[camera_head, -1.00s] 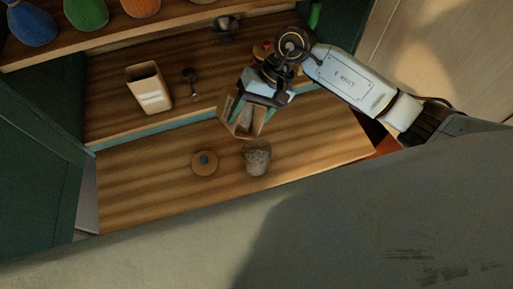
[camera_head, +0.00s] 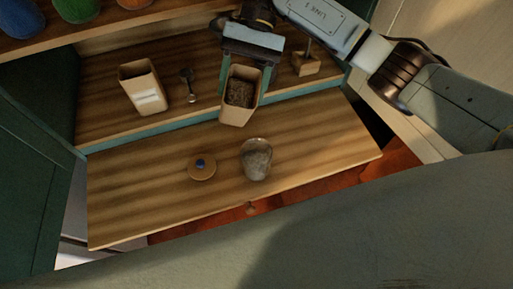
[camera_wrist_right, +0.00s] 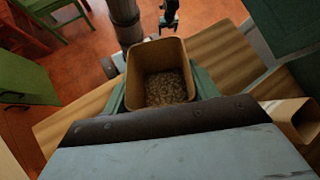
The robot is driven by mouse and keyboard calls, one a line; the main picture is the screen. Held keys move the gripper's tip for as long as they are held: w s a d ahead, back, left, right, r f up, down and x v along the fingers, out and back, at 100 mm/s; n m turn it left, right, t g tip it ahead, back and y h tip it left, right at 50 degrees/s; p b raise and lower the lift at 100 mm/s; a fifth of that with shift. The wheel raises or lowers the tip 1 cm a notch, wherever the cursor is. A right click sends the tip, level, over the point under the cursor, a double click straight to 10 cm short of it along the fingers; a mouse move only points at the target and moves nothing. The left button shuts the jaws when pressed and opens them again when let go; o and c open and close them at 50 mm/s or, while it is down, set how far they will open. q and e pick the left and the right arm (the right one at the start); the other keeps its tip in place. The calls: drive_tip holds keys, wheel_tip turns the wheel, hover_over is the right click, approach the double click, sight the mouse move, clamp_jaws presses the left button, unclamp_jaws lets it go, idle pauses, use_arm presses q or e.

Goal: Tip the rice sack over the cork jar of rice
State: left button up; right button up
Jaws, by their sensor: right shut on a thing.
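The rice sack (camera_head: 238,110) is a tan open-topped container with grainy contents. My right gripper (camera_head: 245,78) is shut on it and holds it just behind the jar, its mouth facing the head camera. In the right wrist view the sack (camera_wrist_right: 157,52) sits between my gripper's fingers (camera_wrist_right: 160,95), with the grains inside visible. The glass jar (camera_head: 256,160) stands open on the lower board, with greyish contents. Its cork lid (camera_head: 202,167), with a blue knob, lies left of it. My left gripper is not identifiable in the head view.
Another tan carton (camera_head: 144,88) and a dark scoop (camera_head: 188,85) stand on the shelf behind. A small wooden block with a stem (camera_head: 306,64) stands to the right. Coloured bottles (camera_head: 76,8) line the upper shelf. The lower board (camera_head: 135,195) is clear at left.

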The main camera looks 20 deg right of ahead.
wheel_tip(320, 180, up, 9)
drive_tip(key=m+g+p, duration=0.1)
drive_tip(key=g+p, duration=0.3)
drive_tip(key=p, duration=0.1)
drive_tip(key=shift+w+f+m+p, duration=0.2)
drive_tip(key=shift+w+m+p, duration=0.05)
drive_tip(key=shift+m+p, duration=0.1)
drive_tip(key=shift+a, duration=0.1)
idle(0.3)
